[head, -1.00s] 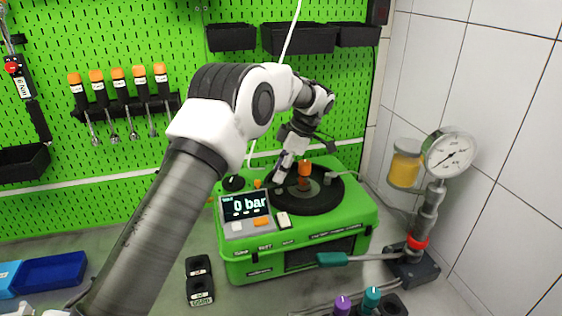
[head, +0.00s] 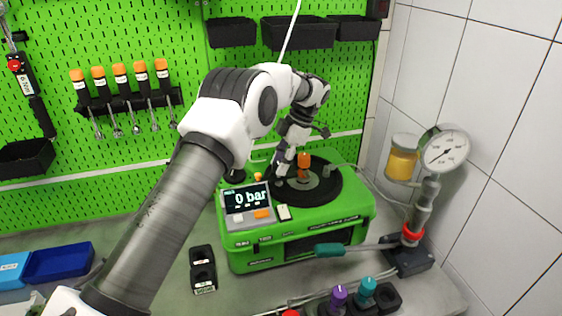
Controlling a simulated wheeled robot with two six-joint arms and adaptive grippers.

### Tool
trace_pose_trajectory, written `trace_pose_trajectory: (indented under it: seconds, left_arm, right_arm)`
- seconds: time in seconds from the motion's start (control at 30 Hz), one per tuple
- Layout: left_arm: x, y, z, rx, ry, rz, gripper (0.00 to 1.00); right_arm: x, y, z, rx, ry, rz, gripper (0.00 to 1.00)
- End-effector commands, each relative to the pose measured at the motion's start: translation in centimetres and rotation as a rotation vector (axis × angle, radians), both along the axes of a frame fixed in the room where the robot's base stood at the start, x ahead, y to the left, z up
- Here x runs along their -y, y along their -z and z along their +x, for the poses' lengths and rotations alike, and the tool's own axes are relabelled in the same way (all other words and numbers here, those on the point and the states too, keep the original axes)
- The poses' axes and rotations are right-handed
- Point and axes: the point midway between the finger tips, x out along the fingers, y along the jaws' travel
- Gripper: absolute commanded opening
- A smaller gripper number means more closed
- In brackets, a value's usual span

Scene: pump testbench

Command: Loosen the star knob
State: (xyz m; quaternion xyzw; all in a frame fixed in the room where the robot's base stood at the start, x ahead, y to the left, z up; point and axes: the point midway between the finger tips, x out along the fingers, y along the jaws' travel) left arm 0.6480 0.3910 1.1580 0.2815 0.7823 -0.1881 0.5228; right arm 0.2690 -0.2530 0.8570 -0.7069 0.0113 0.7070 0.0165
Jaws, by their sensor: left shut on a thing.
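My left gripper (head: 281,168) reaches down over the green pump testbench (head: 300,235), at the left part of the black round disc on its top. It is shut on a small part there, which I take to be the star knob. The fingers hide that part, so its shape and turn cannot be told. An orange upright piece (head: 304,159) stands near the disc's middle, just right of the gripper. The testbench display (head: 246,198) reads 0 bar. My right gripper is not in view.
A pressure gauge (head: 445,149) and a jar (head: 402,157) stand at the right. A teal-handled lever (head: 330,250) crosses the bench front. Purple (head: 339,295) and teal (head: 367,288) knobs are near the front edge. Blue bins (head: 58,264) lie left. My left arm crosses the middle.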

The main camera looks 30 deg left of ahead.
Motion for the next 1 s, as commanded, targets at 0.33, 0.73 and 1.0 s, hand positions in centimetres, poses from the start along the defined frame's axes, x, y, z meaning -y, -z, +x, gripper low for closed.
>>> trace_pose_trajectory:
  seconds: [0.33,0.73,1.0]
  left_arm:
    - [0.0,0.0,0.0,0.000,0.000,0.000,0.62]
    - [1.2,-4.5,1.6,0.004,0.001,0.002,0.62]
    - [1.8,-6.9,2.3,0.000,0.000,0.000,0.62]
  right_arm:
    - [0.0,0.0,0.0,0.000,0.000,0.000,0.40]
    - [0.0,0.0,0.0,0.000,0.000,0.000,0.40]
    - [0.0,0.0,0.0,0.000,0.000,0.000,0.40]
